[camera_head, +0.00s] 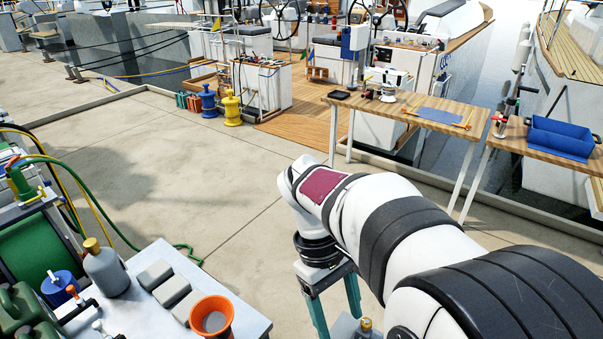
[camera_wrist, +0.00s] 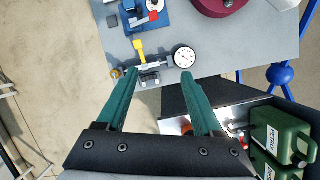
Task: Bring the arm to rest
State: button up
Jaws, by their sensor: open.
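My white arm reaches from the lower right toward the middle of the head view. My gripper (camera_head: 333,300) hangs downward at its end, with two teal fingers spread apart. In the wrist view my gripper (camera_wrist: 160,85) shows open, with nothing between the fingertips. Beyond the fingertips is a grey bench (camera_wrist: 235,50) with a round white gauge (camera_wrist: 184,57) and a fitting with a yellow handle (camera_wrist: 139,48). I cannot tell whether the fingers touch anything; they look clear of it.
A metal table (camera_head: 232,317) at lower left holds an orange cup (camera_head: 212,316), grey blocks and a grey bottle (camera_head: 107,270). Green petrol cans (camera_wrist: 276,143) lie right of my gripper. A wooden table (camera_head: 385,103) and a blue bin (camera_head: 560,138) stand farther off. Open concrete lies between.

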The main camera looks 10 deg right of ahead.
jog(key=o, duration=0.4)
jog(key=w+n, duration=0.1)
jog(key=w+f+n+h, duration=0.1)
jog(key=w, duration=0.1)
jog(key=w+d+f+n, duration=0.1)
jog(key=w, duration=0.1)
jog(key=shift+w+f+n, duration=0.15)
jog(key=shift+w+n, duration=0.05)
jog(key=shift+n, duration=0.1)
jog(key=x, duration=1)
jog(key=shift+s+d, duration=0.15)
jog(key=shift+s, duration=0.1)
jog(key=shift+r, duration=0.25)
